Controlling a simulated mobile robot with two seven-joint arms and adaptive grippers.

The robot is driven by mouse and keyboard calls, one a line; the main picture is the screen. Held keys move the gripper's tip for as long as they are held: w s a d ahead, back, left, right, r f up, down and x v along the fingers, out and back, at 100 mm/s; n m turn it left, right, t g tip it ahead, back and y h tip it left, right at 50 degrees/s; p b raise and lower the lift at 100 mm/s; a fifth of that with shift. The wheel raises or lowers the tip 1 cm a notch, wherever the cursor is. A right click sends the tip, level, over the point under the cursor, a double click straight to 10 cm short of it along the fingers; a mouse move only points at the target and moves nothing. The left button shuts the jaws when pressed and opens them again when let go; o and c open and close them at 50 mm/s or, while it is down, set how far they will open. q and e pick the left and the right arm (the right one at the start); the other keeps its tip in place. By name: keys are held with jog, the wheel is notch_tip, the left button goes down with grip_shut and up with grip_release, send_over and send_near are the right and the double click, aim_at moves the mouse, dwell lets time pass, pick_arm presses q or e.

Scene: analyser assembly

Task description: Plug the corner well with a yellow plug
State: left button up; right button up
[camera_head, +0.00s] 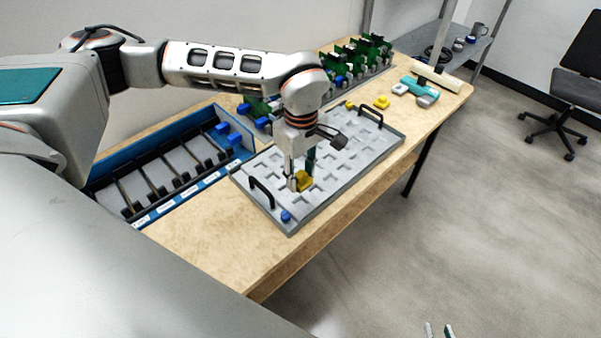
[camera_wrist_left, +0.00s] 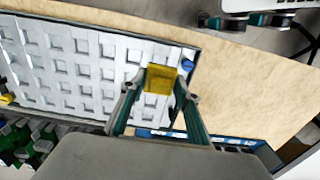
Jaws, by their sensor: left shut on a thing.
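My left gripper (camera_head: 297,180) is shut on a yellow plug (camera_head: 304,182). It holds the plug at the near part of the grey tray (camera_head: 262,213), which has rows of square wells. In the left wrist view the yellow plug (camera_wrist_left: 162,78) sits between the fingertips, over the tray (camera_wrist_left: 60,107); I cannot tell whether it touches. A blue plug (camera_head: 286,215) is at the tray's near corner, close to the held plug, and it also shows in the wrist view (camera_wrist_left: 187,64). My right gripper (camera_head: 438,330) shows only its spread fingertips at the bottom edge, with nothing visible between them.
Black handles (camera_head: 262,191) stand up at both tray ends. A blue-edged rack (camera_head: 178,203) lies to the left, and green boards (camera_head: 355,55) stand behind. Another yellow plug (camera_head: 382,102) and a teal-grey tool (camera_head: 418,91) lie on the far table. The near-left wooden tabletop is clear.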

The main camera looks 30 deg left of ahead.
aim_at(301, 206)
pick_arm(q)
jog(key=shift+f+b, duration=1)
jog(key=shift+f, duration=0.5)
jog(key=shift+f+b, duration=1.1)
jog(key=shift+f, duration=0.45)
jog(key=shift+f+b, duration=0.3)
jog(key=shift+f, duration=0.45)
jog(key=shift+f, duration=0.45)
jog(key=o, duration=1.3)
